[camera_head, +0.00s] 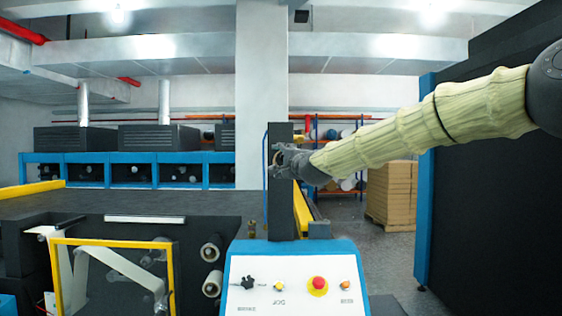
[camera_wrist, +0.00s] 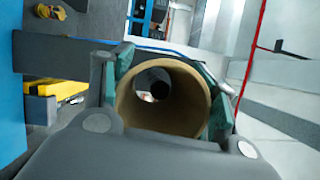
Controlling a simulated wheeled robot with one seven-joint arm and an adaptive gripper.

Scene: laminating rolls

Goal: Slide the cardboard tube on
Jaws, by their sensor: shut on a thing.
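The cardboard tube (camera_wrist: 195,88) is brown and hollow, and I look into its near end in the wrist view. My gripper (camera_wrist: 166,84) is shut on it, with a green-padded finger on each side. Through the bore I see a dark round shape (camera_wrist: 153,77) with a small bright patch below it; I cannot tell if it is a shaft end. In the head view my gripper (camera_head: 284,158) is in front of the upper part of a dark upright post (camera_head: 281,217). The tube is too small and dark to make out there.
A blue-edged control panel (camera_head: 290,285) with a red button stands below the arm. Left of it are a yellow frame (camera_head: 115,241) and two pale rolls (camera_head: 212,248). Stacked cardboard (camera_head: 392,192) stands behind, and a dark cabinet (camera_head: 490,190) is at right.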

